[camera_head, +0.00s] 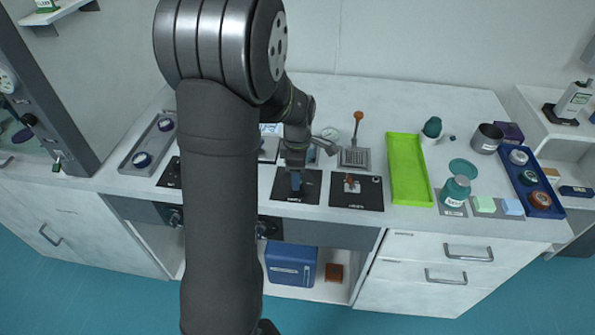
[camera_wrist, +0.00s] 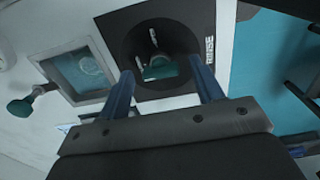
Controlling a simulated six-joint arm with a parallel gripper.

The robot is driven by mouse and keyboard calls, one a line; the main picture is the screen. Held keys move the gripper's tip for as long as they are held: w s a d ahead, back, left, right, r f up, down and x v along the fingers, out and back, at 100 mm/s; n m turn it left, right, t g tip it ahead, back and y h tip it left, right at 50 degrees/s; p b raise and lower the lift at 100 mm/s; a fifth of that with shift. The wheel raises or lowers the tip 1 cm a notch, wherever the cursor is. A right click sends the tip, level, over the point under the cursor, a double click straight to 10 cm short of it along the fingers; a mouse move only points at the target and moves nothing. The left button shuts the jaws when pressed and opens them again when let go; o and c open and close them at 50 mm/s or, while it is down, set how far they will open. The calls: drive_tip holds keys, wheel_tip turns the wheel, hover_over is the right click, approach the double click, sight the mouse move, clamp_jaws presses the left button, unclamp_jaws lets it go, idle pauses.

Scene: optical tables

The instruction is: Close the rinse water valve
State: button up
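The rinse station is a black plate (camera_wrist: 195,18) with white "RINSE" lettering in the wrist view. On it is a dark round recess, with the rinse water valve's green handle (camera_wrist: 160,70) in it. My gripper (camera_wrist: 159,62) is open, with one blue finger on each side of the handle. Contact with the handle cannot be told. In the head view my gripper (camera_head: 296,184) points down over the left of two neighbouring black plates (camera_head: 312,188). There the gripper hides the valve.
Right of it is a similar plate (camera_head: 370,200) with an orange-brown handle (camera_head: 350,180). Behind stands an orange-knobbed lever (camera_head: 358,118) by a grate (camera_head: 355,158). A green tray (camera_head: 408,170) lies further right. The wrist view shows a green-knobbed lever (camera_wrist: 22,106) beside a square basin (camera_wrist: 85,70).

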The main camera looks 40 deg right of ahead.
wheel_tip(320, 180, up, 17)
drive_tip(key=shift+r, duration=0.2)
idle(0.5)
drive_tip(key=shift+f, duration=0.15)
idle(0.3)
wheel_tip(320, 180, down, 17)
drive_tip(key=shift+f, duration=0.15)
idle(0.4)
